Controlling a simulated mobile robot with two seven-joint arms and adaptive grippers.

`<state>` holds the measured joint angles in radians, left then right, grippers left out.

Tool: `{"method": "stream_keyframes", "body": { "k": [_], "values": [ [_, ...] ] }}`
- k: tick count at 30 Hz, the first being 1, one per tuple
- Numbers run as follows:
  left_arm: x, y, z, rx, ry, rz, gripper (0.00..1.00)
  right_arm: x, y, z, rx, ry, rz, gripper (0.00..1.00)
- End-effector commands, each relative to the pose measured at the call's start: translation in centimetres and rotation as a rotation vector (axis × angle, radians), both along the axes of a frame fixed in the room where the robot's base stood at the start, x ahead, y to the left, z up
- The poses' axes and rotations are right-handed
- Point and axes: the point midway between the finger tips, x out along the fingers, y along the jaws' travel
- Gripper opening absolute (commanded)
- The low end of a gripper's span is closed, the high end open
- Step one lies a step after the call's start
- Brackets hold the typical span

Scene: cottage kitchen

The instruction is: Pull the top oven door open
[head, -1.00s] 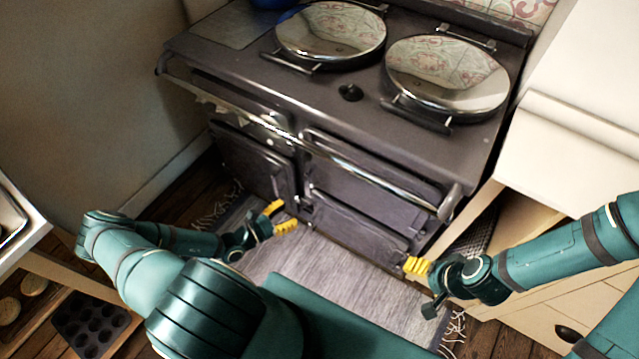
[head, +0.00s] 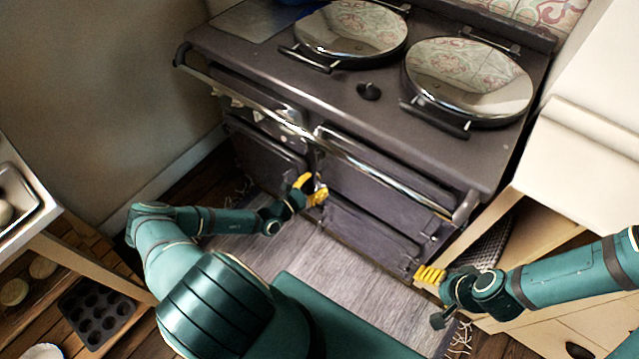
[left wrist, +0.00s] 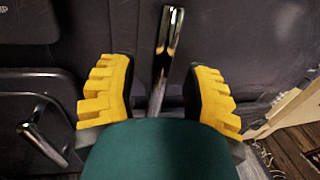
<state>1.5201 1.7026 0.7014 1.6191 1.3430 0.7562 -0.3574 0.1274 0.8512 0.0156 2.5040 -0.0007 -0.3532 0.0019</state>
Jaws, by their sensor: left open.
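The top oven door (head: 375,185) is the dark upper right door on the front of the range, and it looks closed. My left gripper (head: 313,190) is open at this door's left edge, near the gap between the left and right doors. In the left wrist view a chrome handle (left wrist: 168,50) shows between the two yellow fingers (left wrist: 155,95). I cannot tell whether the fingers touch it. My right gripper (head: 430,274) is low in front of the range's right end, apart from the top door; its jaw state is unclear.
A chrome rail (head: 385,178) runs across the range front above the doors. The lower oven door (head: 370,232) is below. A second handle (left wrist: 40,145) shows in the left wrist view. A cream cabinet (head: 575,180) stands at right. A grey rug (head: 250,255) covers the floor in front.

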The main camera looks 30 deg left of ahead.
Motion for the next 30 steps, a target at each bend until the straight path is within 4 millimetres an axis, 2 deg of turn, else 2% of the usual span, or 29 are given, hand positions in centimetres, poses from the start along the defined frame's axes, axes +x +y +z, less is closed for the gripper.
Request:
{"method": "stream_keyframes", "body": {
  "k": [6, 15, 19, 20, 30],
  "values": [
    [1.4, -0.4, 0.0, 0.001, 0.0, 0.0, 0.49, 0.1, 0.0, -0.3, 0.0, -0.002, -0.001, 0.72],
    [1.5, -0.4, 0.0, 0.0, 0.001, 0.0, 0.48, 0.1, 0.0, -0.3, 0.0, -0.002, -0.001, 0.72],
    [1.5, -0.4, 0.0, 0.001, 0.001, 0.0, 0.02, 0.1, 0.0, -0.3, 0.0, -0.002, -0.001, 0.72],
    [1.5, -0.4, 0.0, 0.001, 0.001, 0.0, 0.0, 0.1, 0.0, -0.3, 0.0, -0.002, -0.001, 0.72],
    [1.1, -0.3, 0.1, 0.0, 0.001, 0.009, 0.0, 0.0, 0.0, 0.0, 0.0, -0.001, 0.0, 0.72]
  ]
}}
